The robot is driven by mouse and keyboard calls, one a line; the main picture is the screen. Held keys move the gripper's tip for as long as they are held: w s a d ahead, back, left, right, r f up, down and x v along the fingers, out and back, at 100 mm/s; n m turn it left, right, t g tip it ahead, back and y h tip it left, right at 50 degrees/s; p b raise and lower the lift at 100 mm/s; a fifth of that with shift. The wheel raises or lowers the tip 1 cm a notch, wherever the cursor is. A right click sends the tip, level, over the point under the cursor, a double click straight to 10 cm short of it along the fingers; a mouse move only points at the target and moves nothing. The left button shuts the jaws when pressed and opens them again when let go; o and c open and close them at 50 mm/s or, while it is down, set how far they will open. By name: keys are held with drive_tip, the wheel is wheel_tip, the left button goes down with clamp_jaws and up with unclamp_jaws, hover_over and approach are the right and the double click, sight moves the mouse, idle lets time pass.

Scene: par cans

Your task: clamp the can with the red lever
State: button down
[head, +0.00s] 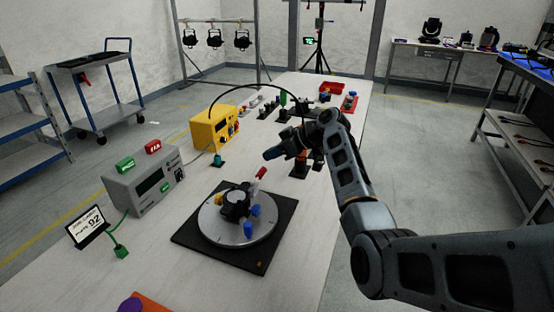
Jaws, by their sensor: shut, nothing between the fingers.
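A black can-like part (235,204) sits near the middle of a round silver plate (211,222) on a dark square base (196,252). A red lever (261,173) sticks up at the can's upper right. Blue knobs (248,229) sit on the plate's right side. My gripper (269,155) is above and beyond the plate, up and right of the red lever, apart from it. It is shut and empty. The clamp's contact with the can is too small to make out.
A grey box (142,187) with a display and a yellow box (213,128) stand left of the plate. A sign (89,226) and a green plug (121,252) are at the left edge. Small fixtures crowd the table's far end. The table right of the base is bare.

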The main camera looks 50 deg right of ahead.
drive_tip(key=v, duration=0.9)
drive_tip(key=shift+s+b, duration=0.2)
drive_tip(key=shift+b, duration=0.25)
